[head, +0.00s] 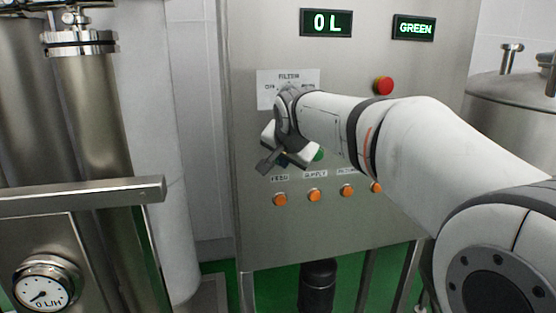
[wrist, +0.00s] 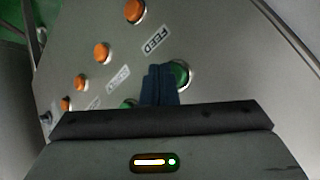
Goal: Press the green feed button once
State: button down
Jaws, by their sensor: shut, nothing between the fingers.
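The grey control panel (head: 350,235) has a FEED label (head: 280,178) at its lower left. In the wrist view, the green feed button (wrist: 181,75) sits beside the FEED label (wrist: 156,40), partly covered by my finger. In the head view my gripper and wrist hide this button. My gripper (wrist: 160,70) is shut and empty, its dark fingertips just left of the green button in the wrist view. I cannot tell whether they touch the button or the panel. In the head view my gripper (head: 284,160) is in front of the panel, above the FEED label.
An orange button (head: 280,199) sits below the FEED label, with several more in that row. Another green button (head: 318,155) is above the SUPPLY label. A red button (head: 383,86) is higher up. Displays read "0 L" (head: 326,23) and "GREEN" (head: 414,28).

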jog(key=shift+w+a, duration=0.15)
jog(key=shift+w, duration=0.25)
dwell(0.3)
jog(key=shift+s, duration=0.15)
jog(key=shift+s+d+b, duration=0.25)
jog(key=shift+s+b, duration=0.15)
jog(key=shift+s, duration=0.3)
jog(key=s+b, duration=0.1)
jog(key=s, duration=0.1)
jog(key=s+d+b, duration=0.1)
jog(key=s, duration=0.1)
jog(key=shift+s+d, duration=0.2)
jog(key=shift+s, duration=0.2)
dwell(0.5)
